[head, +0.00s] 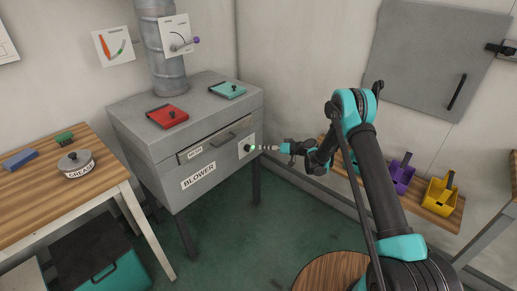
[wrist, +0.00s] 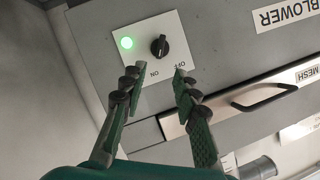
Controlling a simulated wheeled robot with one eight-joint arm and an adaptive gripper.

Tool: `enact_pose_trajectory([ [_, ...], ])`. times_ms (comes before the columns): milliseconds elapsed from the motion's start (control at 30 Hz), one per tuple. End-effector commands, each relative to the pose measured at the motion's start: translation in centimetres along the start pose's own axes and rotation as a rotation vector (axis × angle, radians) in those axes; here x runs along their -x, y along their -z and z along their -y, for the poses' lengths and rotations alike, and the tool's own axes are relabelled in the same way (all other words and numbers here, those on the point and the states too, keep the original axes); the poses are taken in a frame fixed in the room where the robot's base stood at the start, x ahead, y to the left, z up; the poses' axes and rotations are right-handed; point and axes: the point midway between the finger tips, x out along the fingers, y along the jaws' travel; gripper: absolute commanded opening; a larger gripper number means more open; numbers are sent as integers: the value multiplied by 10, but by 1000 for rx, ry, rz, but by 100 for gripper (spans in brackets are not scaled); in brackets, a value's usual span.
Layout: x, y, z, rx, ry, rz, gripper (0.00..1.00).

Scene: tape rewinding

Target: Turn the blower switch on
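The blower switch is a black knob (wrist: 160,46) on a white plate (wrist: 150,28) on the front of the grey blower box (head: 150,165). A lit green lamp (wrist: 127,43) is beside the knob. ON and OFF labels show upside down in the wrist view; I cannot tell which one the knob points to. My gripper (wrist: 156,72) is open and empty, its two fingertips apart in front of the plate, just short of the knob. In the head view my gripper (head: 268,148) faces the plate (head: 245,146) at the box's right end.
A drawer handle (head: 223,139) marked MESH juts from the box front, left of the switch. Red (head: 167,116) and teal (head: 227,90) lids are on top. A wooden bench (head: 60,185) stands left. Yellow (head: 439,194) and purple (head: 401,176) scoops sit on a right shelf.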

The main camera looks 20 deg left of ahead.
Motion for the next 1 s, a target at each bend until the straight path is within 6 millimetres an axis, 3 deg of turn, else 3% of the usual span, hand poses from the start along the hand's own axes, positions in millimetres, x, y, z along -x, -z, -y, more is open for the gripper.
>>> enact_pose_trajectory([
  [200,20,0,0,1,0,0,30],
  [667,28,4,1,-3,-10,6,30],
  [767,44,14,5,-12,-36,23,30],
  [1000,117,43,22,-58,-157,97,30],
])
